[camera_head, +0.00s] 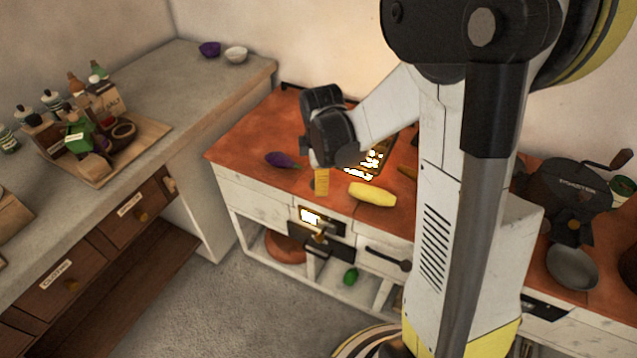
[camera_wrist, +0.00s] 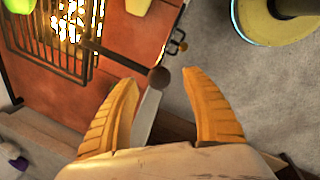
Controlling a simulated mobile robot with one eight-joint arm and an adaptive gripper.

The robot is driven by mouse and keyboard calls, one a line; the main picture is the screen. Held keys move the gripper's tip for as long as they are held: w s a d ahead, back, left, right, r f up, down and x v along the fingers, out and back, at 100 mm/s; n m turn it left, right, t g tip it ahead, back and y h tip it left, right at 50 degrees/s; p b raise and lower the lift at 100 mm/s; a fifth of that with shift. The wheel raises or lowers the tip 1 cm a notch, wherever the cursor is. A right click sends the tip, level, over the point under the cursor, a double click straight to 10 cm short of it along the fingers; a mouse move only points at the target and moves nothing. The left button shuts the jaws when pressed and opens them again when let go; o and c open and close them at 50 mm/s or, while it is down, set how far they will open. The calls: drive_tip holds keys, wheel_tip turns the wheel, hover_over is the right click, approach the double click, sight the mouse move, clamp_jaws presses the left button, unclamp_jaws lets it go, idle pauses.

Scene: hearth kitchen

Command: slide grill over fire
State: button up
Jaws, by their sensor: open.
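The fire glows in an opening in the red-orange hearth top; it shows in the head view (camera_head: 365,163) and in the wrist view (camera_wrist: 68,22). The dark barred grill (camera_wrist: 42,40) lies at the fire, and bars show in front of the glow. How fully it covers the fire I cannot tell. Its rod handle (camera_wrist: 115,58) ends in a round dark knob (camera_wrist: 158,78). My gripper (camera_wrist: 160,80) is open and empty, with the knob appearing between its yellow fingertips; contact is unclear. In the head view my gripper (camera_head: 321,182) is low over the hearth's front edge, and the handle is hidden.
A yellow vegetable (camera_head: 372,194) lies right of my gripper and an eggplant (camera_head: 283,160) lies left. A tray (camera_head: 148,133) of bottles stands on the left counter. The floor in front is partly clear.

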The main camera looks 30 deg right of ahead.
wheel_tip(320, 180, up, 8)
drive_tip(key=s, duration=0.1)
drive_tip(key=shift+s+a, duration=0.15)
drive_tip(key=shift+a, duration=0.25)
drive_tip(key=shift+f, duration=0.1)
drive_tip(key=s+a+r+m+t, duration=0.2)
drive_tip(key=s+a+r+m, duration=0.1)
drive_tip(key=s+m, duration=0.4)
drive_tip(key=s+a+r+m+t, duration=0.3)
drive_tip(key=s+a+r+m, duration=0.1)
drive_tip(key=s+m, duration=0.3)
drive_tip(key=shift+s+a+r+y, duration=0.15)
drive_tip(key=shift+a+y, duration=0.25)
drive_tip(key=shift+a, duration=0.1)
